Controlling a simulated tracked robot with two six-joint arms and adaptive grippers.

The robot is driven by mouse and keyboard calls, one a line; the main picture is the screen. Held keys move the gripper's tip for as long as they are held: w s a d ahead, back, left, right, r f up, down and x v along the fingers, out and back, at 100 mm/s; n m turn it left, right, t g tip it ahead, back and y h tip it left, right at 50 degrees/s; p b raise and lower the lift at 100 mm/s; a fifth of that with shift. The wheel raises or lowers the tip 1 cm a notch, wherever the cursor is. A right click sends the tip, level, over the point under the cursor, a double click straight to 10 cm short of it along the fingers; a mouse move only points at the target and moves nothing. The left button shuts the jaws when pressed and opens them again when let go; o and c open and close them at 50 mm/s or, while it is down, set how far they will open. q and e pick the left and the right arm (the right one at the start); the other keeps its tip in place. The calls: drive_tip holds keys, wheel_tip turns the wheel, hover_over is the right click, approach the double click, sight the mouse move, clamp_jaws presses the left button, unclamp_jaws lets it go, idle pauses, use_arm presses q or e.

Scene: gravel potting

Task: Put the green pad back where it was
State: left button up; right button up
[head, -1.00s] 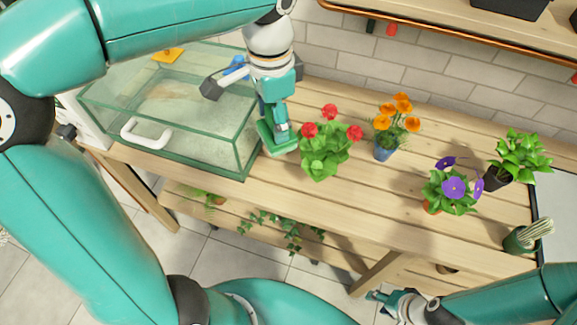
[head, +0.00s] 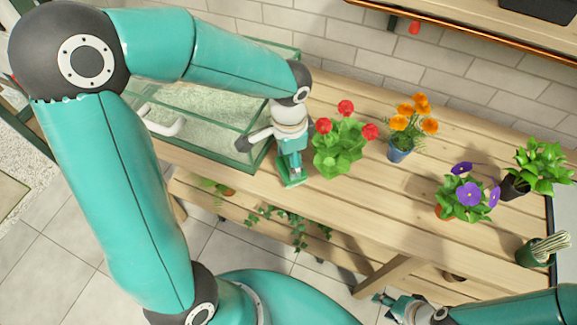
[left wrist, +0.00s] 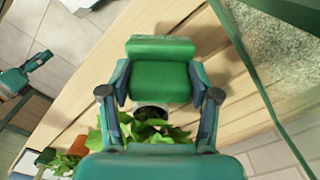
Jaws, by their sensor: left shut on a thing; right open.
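My left gripper (head: 291,172) is shut on the green pad. In the left wrist view the green pad (left wrist: 160,75) is a small green block with a raised edge, held between the two fingers of the left gripper (left wrist: 160,88). In the head view the pad (head: 291,181) is over the table between the glass tank and the red-flowered plant, near the table's front edge. I cannot tell whether it touches the table. My right gripper (head: 388,301) is open and empty, low in front of the table.
The glass tank (head: 216,168) with pale gravel and a white handle (head: 160,124) stands to the left. The red-flowered plant (head: 340,155) is close on the right. Orange (head: 401,150) and purple (head: 462,205) flowers and a cactus pot (head: 535,252) stand further right. Bare planks lie between.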

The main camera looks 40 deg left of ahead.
use_arm(q)
wheel_tip(320, 180, down, 4)
drive_tip(key=shift+r, duration=0.2)
drive_tip(key=shift+s+f, duration=0.1)
drive_tip(key=shift+f, duration=0.05)
drive_tip(key=shift+c, duration=0.5)
drive_tip(key=o, duration=1.1)
wheel_tip(320, 180, up, 12)
drive_tip(key=shift+r+p, duration=0.1)
drive_tip(key=shift+p, duration=0.2)
